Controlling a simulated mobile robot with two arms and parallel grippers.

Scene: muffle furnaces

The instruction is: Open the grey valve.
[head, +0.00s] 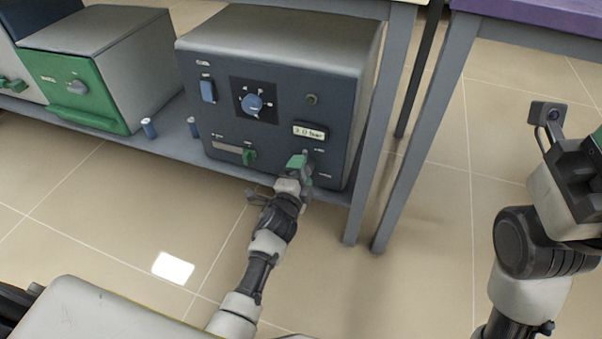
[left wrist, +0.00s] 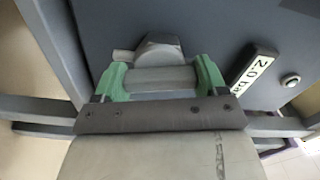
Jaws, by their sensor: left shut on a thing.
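The grey valve (left wrist: 158,48) sits on the dark front panel of the furnace unit (head: 228,125). In the left wrist view it has a rounded grey body and a grey bar across it. My left gripper (head: 301,163) is at the lower right of that panel. In the left wrist view its green fingers (left wrist: 161,80) stand on either side of the valve and are shut on it. In the head view the gripper hides most of the valve. My right gripper (head: 594,142) is at the right edge, mostly cut off, and its jaws do not show.
A display (head: 310,132) reading about 2.0 bar is above the valve. A green-fronted furnace (head: 85,93) stands left. A table leg (head: 371,125) stands close right of the unit.

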